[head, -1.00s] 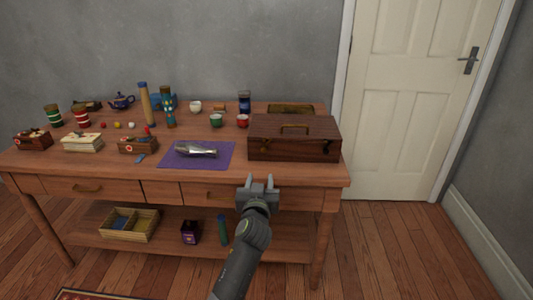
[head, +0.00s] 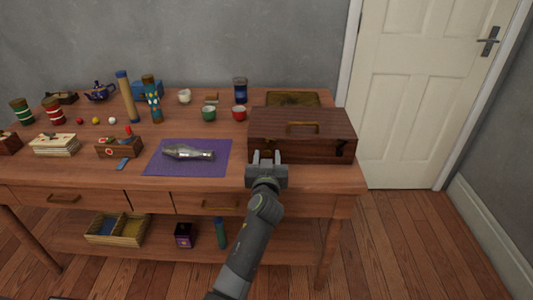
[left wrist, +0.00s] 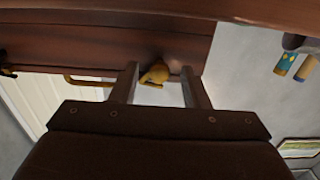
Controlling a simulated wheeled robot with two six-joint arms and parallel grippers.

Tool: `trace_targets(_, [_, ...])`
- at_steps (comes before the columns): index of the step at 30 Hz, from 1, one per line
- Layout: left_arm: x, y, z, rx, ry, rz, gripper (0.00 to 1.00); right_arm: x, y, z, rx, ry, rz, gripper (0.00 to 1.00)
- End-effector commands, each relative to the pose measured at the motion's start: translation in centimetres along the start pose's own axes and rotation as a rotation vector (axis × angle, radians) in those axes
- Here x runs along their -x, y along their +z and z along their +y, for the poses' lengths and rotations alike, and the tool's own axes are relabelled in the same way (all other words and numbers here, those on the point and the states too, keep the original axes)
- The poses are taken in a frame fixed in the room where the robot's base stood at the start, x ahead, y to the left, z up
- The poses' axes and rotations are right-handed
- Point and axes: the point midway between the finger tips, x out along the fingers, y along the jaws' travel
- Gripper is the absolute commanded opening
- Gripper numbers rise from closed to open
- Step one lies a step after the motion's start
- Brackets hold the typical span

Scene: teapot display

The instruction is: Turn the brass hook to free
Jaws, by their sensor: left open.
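The dark wooden box (head: 285,148) stands closed at the right end of the table, with a brass handle (head: 302,127) on its lid. My left gripper (head: 266,156) is open at the left part of the box's front face. In the left wrist view, a brass hook (left wrist: 155,73) shows between the two spread fingers (left wrist: 160,72), nearer the left finger; I cannot tell whether they touch. In the head view my gripper hides this hook. A second dark fastening (head: 341,148) shows at the right of the box front. My right gripper is not in view.
A purple mat (head: 160,167) with a shiny metal object (head: 188,153) lies left of the box. Red (head: 239,113) and green (head: 209,114) cups and a blue jar (head: 240,90) stand behind. A brass-coloured tray (head: 293,99) lies behind the box. Clear floor lies right of the table.

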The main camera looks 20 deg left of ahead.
Motion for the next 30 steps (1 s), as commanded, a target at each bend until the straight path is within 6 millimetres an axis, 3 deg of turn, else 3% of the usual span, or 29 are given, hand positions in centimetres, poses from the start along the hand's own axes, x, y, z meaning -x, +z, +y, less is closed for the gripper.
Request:
trace_targets(6, [0.00, -0.01, 0.02, 0.000, 0.000, 0.000, 0.42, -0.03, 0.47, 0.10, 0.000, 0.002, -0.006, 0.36])
trace_targets(16, [0.00, -0.01, 0.01, 0.000, 0.000, 0.000, 0.00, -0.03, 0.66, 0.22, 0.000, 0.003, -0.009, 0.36])
trace_targets(30, [-0.01, -0.02, 0.01, -0.112, 0.001, 0.001, 0.00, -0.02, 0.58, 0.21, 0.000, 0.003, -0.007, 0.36])
